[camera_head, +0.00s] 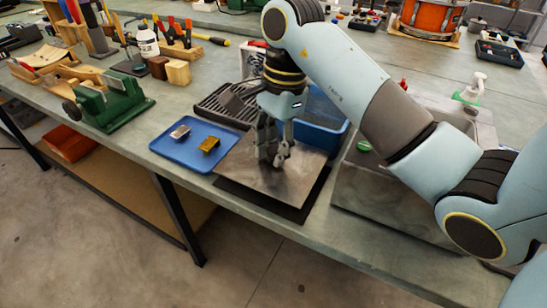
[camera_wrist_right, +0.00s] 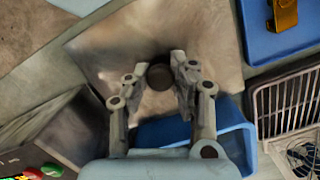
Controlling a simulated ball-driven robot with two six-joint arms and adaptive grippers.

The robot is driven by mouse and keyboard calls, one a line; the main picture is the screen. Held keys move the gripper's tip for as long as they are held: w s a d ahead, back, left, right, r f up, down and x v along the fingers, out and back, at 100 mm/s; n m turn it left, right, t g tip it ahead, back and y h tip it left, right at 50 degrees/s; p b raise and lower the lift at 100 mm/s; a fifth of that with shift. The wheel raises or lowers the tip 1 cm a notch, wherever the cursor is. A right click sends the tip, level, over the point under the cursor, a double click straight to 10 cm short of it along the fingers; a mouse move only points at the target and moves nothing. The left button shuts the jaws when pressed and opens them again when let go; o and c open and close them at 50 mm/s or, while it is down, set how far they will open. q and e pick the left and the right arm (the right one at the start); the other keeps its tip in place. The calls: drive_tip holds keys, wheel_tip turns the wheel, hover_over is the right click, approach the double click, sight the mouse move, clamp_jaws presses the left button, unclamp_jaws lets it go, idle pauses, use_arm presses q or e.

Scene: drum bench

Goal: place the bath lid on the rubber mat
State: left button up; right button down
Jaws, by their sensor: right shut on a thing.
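The bath lid (camera_head: 262,184) is a flat square metal plate with a dark round knob; it also shows in the right wrist view (camera_wrist_right: 105,50). The black rubber mat (camera_head: 290,213) shows along the lid's front and right edges; the lid covers most of it. I cannot tell whether the lid touches the mat or hovers just above. My right gripper (camera_head: 274,160) points down over the lid, shut on its knob, which sits between the fingers in the right wrist view (camera_wrist_right: 157,78). My left gripper is not in view.
A blue tray (camera_head: 178,163) with two small metal parts lies left of the lid. A blue bin (camera_head: 322,137) and a dark slotted rack (camera_head: 214,108) stand behind. A green vise (camera_head: 115,103) stands farther left.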

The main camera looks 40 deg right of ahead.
sight(276, 148)
wheel_tip(276, 148, down, 2)
drive_tip(key=shift+s+f, duration=0.1)
drive_tip(key=shift+f, duration=0.4)
drive_tip(key=shift+f, duration=0.1)
drive_tip(key=c, duration=1.1)
unclamp_jaws()
